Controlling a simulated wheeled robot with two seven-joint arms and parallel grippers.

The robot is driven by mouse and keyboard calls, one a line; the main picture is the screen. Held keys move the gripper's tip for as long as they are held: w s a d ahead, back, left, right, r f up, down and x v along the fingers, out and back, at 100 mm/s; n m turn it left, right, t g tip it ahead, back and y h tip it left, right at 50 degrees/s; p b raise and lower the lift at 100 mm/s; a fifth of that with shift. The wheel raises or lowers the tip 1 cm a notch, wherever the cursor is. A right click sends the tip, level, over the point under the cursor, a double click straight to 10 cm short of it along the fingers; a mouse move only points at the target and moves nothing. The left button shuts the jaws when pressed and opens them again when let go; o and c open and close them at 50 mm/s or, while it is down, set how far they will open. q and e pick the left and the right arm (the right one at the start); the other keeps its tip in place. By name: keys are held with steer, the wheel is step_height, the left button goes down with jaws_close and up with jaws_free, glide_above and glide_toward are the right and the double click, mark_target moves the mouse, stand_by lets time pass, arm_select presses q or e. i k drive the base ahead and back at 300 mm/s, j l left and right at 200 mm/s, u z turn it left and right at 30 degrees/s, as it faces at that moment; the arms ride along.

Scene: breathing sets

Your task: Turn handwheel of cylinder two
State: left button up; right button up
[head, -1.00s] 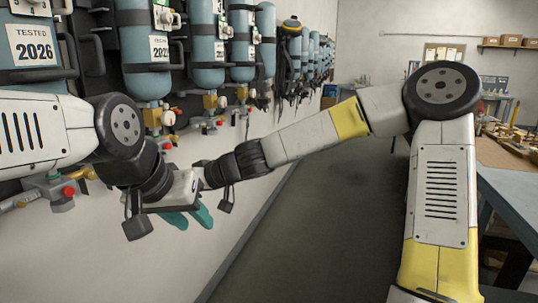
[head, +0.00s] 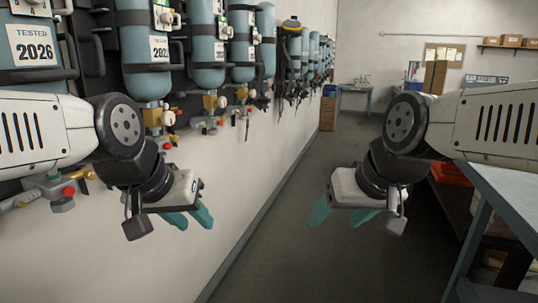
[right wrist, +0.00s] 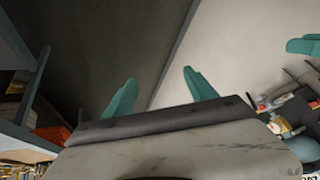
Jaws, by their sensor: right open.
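Blue-grey cylinders hang in a row on the left wall in the head view. The nearest (head: 40,84) has a "TESTED 2026" label; the second along (head: 145,82) has a partly readable label. A pale round handwheel (head: 167,118) sits by the brass valve under the second one. I cannot read which is cylinder two. My left gripper (head: 190,219) is below the valves, off the wall, teal fingers apart and empty. My right gripper (head: 342,217) hangs over the floor, away from the cylinders, open and empty; its fingers show in the right wrist view (right wrist: 160,92).
More cylinders (head: 243,45) recede along the wall. A blue-grey workbench (head: 510,195) stands at the right edge, with an orange bin (head: 452,173) behind my right arm. The grey floor (head: 290,265) between wall and bench is open. A far table (head: 355,89) stands at the back.

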mark_target(167, 119)
steer(key=i+l+u, duration=0.2)
steer(key=u, duration=0.95)
steer(key=i+l+u, duration=0.1)
steer(key=l+u, duration=0.25)
steer(key=l, duration=0.25)
steer(key=l+u, duration=0.3)
steer(key=l, duration=0.3)
steer(key=i+l, duration=0.1)
steer(key=l, duration=0.65)
